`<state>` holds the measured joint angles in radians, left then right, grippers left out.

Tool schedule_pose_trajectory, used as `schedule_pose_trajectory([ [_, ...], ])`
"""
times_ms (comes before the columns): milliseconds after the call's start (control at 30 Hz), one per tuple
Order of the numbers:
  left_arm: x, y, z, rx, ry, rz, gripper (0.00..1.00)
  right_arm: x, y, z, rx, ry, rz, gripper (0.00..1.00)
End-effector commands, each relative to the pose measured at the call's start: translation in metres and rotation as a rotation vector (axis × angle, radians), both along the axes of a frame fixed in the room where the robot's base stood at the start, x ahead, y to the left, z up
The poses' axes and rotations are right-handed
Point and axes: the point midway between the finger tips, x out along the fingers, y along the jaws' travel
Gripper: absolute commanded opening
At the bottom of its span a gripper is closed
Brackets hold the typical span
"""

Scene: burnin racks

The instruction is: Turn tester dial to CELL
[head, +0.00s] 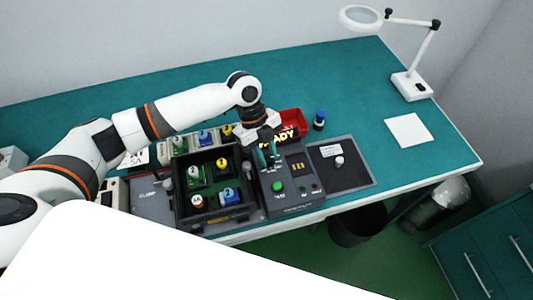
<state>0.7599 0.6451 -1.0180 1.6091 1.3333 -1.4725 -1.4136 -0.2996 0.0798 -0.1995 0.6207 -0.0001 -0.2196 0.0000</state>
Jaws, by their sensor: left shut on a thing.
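The tester (296,199) is a dark grey box at the front of the teal bench, with a lit display reading "ADY" in its visible part (287,136). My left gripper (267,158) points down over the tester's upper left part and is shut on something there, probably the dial. The fingers hide the dial, so its pointer and the CELL mark cannot be read. My right gripper is not in view.
Left of the tester is a black tray (214,217) with several numbered blocks. A red bin (292,117) and a blue-capped bottle (320,121) stand behind. A dark panel with a knob (339,161) lies right. A magnifier lamp (412,84) and white sheet (409,130) are far right.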

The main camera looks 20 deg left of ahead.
Motion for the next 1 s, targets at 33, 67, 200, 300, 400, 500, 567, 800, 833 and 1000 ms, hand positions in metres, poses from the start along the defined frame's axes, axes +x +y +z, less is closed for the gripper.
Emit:
schedule_pose_trajectory([
  [33,0.0017,-0.0007,0.0007,-0.003,-0.004,-0.021,0.04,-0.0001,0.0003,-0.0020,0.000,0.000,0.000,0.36],
  [67,0.0018,-0.0007,0.0008,-0.002,-0.004,-0.032,0.04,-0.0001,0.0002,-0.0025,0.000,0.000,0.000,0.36],
  [200,0.0017,-0.0006,0.0011,-0.002,-0.004,-0.074,0.04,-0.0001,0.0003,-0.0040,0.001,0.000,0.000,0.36],
  [300,0.0019,-0.0005,0.0012,-0.002,-0.004,-0.089,0.04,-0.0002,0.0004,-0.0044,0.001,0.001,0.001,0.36],
  [400,0.0019,-0.0006,0.0015,-0.002,-0.004,-0.097,0.04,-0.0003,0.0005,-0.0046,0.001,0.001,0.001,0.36],
  [500,0.0020,-0.0006,0.0017,-0.002,-0.005,-0.099,0.04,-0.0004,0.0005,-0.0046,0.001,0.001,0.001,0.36],
  [567,0.0021,-0.0006,0.0018,-0.002,-0.005,-0.099,0.04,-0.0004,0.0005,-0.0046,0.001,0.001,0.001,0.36],
  [800,0.0022,-0.0006,0.0019,-0.002,-0.005,-0.097,0.36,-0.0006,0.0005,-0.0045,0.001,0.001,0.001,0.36],
  [833,0.0021,-0.0006,0.0018,-0.002,-0.005,-0.098,0.41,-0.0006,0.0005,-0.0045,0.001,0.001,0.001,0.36],
  [1000,0.0014,-0.0005,0.0011,-0.001,-0.002,-0.098,0.48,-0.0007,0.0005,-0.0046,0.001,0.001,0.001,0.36],
])
